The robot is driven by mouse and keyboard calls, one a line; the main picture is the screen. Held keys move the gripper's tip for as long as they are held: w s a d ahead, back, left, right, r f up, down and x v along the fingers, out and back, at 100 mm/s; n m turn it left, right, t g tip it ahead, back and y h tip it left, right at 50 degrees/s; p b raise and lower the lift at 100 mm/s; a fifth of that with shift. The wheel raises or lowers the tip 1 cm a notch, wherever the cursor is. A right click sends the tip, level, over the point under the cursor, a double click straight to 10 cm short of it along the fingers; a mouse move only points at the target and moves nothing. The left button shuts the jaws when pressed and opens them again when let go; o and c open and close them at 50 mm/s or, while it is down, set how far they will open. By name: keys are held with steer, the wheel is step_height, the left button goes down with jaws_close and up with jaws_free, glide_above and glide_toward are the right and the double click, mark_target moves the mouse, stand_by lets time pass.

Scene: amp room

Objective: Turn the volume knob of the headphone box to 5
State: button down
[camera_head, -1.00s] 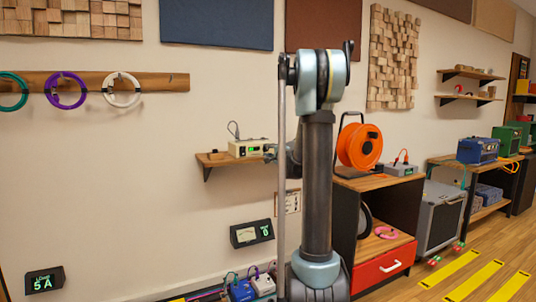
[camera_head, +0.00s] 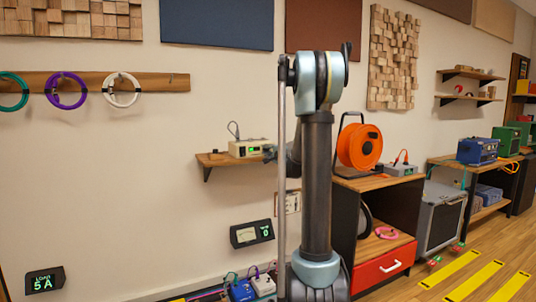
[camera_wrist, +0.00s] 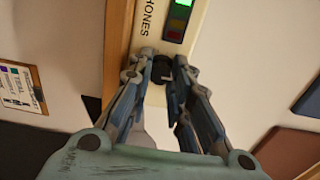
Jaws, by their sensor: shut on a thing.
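The headphone box (camera_head: 247,148) is a cream box with a small green display, on a wooden wall shelf (camera_head: 228,158). In the wrist view the box (camera_wrist: 147,42) shows part of its lettering, "ONES", beside a lit green display (camera_wrist: 179,17). Its dark volume knob (camera_wrist: 162,68) sits between the fingertips of my gripper (camera_wrist: 162,63), which is shut on it. The knob's pointer and scale cannot be read. In the head view my gripper (camera_head: 270,154) is small at the box's right end, partly hidden by my arm.
A small meter (camera_head: 251,234) is on the wall below the shelf.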

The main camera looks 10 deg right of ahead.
steer(key=shift+s+f, duration=0.1)
steer(key=c, duration=1.7)
jaws_free()
steer(key=v, duration=1.1)
steer(key=shift+s+d, duration=0.15)
steer(key=shift+s, duration=0.2)
